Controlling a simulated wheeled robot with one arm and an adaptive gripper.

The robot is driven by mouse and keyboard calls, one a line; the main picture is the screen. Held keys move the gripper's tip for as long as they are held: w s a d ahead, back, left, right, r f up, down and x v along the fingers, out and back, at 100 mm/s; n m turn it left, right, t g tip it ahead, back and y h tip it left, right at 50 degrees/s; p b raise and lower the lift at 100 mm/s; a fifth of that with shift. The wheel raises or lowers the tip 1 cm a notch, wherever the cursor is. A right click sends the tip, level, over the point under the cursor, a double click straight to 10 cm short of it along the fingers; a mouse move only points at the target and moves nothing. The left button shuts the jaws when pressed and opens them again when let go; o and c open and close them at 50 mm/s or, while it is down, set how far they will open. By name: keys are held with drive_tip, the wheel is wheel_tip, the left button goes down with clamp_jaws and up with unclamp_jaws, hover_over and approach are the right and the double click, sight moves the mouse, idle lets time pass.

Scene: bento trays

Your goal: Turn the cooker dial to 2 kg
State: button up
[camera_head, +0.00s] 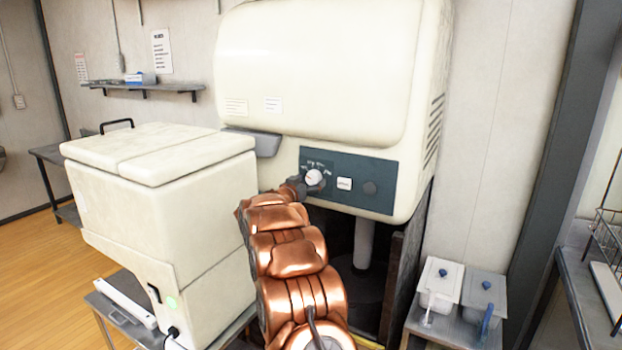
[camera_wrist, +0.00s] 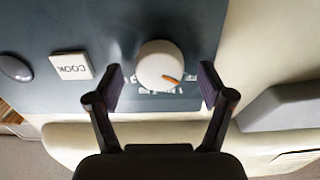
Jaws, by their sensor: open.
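The cooker dial (camera_head: 313,177) is a round white knob on the dark blue-grey control panel (camera_head: 372,171) of the large cream cooker (camera_head: 320,75). In the wrist view the dial (camera_wrist: 159,65) shows an orange pointer mark, and small labels beside it are partly covered and unreadable. My gripper (camera_wrist: 160,88) is open, with one dark finger pad on each side of the dial. A gap shows between each pad and the dial. In the head view my gripper (camera_head: 303,187) is at the panel, partly hidden by my copper arm.
A white COOK button (camera_wrist: 71,66) and a dark round knob (camera_wrist: 15,69) sit beside the dial. A cream chest-like machine (camera_head: 160,190) stands close left of my arm. Two lidded containers (camera_head: 440,283) stand at lower right.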

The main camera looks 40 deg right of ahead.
drive_tip(key=shift+w+d, duration=0.1)
drive_tip(key=shift+d, duration=0.45)
drive_tip(key=c, duration=1.2)
